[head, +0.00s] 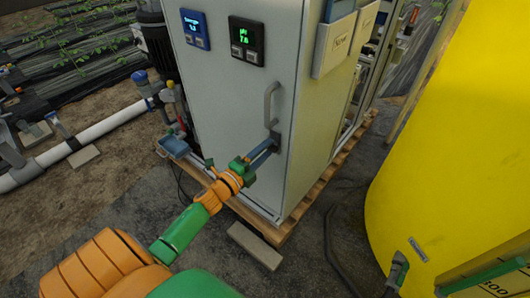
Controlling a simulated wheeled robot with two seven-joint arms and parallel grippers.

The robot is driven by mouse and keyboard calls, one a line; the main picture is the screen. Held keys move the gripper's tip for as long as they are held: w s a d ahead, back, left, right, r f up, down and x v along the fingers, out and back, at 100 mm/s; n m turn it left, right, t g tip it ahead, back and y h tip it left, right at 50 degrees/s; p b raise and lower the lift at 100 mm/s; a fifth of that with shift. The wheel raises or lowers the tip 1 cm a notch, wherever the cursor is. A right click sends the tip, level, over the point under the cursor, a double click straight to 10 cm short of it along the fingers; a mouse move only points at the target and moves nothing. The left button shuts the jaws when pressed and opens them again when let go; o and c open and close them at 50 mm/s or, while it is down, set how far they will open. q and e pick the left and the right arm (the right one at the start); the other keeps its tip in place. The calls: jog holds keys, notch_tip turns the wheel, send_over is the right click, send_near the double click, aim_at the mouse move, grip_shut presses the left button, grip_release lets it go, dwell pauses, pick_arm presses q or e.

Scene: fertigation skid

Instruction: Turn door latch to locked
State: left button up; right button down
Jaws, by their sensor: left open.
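The door latch (264,149) is a blue-grey lever on a dark mount on the grey cabinet door (225,105), below the door's pull handle. The lever slants down and to the left. My left gripper (246,163) is open at the lever's lower left end, with its dark green fingers close to it. I cannot tell whether the fingers touch the lever or lie on both sides of it. My right gripper does not show clearly anywhere.
The cabinet stands on a wooden pallet (300,206). The pull handle (269,104) is above the latch. A large yellow tank (450,150) fills the right side, with a dark green fitting (397,270) low at its front. White pipes (100,128) run at left.

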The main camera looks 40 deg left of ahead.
pick_arm(q)
grip_shut()
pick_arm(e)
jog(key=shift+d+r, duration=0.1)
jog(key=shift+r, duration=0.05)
pick_arm(q)
jog(key=n+p, duration=0.4)
jog(key=n, duration=1.2)
jog(key=shift+n, duration=1)
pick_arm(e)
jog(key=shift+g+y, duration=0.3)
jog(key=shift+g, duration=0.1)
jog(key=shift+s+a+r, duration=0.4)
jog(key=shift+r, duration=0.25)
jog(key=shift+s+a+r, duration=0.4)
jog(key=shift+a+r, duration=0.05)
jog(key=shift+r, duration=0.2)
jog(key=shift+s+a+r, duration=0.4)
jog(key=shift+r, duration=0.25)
